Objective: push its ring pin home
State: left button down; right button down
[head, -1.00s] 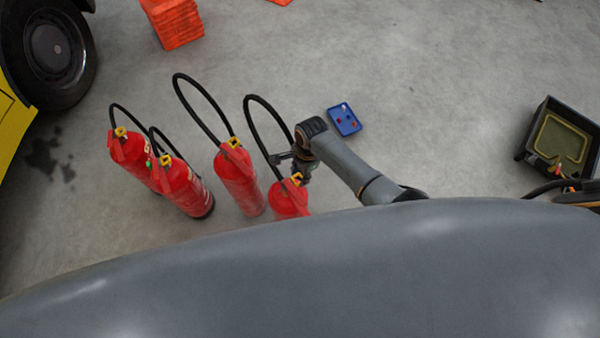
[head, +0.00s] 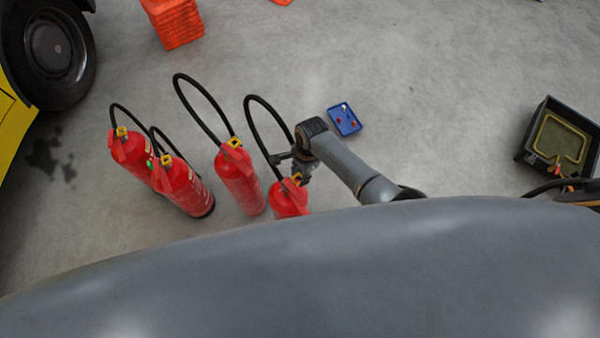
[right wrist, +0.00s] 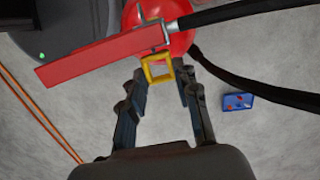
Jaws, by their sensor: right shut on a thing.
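Several red fire extinguishers stand on the floor. The rightmost extinguisher (head: 289,201) is partly hidden by my own body; its head and red lever (right wrist: 100,55) show in the right wrist view. Its yellow ring pin (right wrist: 147,70) sits at the valve under the lever, between my right gripper's fingertips. My right gripper (right wrist: 160,72) is shut on this ring pin; it also shows above the extinguisher in the head view (head: 298,178). How deep the pin sits in the valve I cannot tell. My left gripper is not in view.
The other extinguishers (head: 237,182) stand to the left, with black hoses looping up. A blue tray (head: 345,119) with small red and white items lies beyond my right arm. A black bin (head: 530,150) stands at right, orange blocks (head: 174,22) and a wheel (head: 48,52) at left.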

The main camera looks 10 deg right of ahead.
jog(key=shift+p, duration=0.85)
dwell(1.8)
jog(key=c, duration=0.9)
grip_release()
jog(key=r, duration=0.4)
jog(key=d+r, duration=0.1)
jog(key=r, duration=0.6)
jog(key=shift+w+d+r, duration=0.25)
jog(key=shift+d+r, duration=0.05)
jog(key=shift+r, duration=0.1)
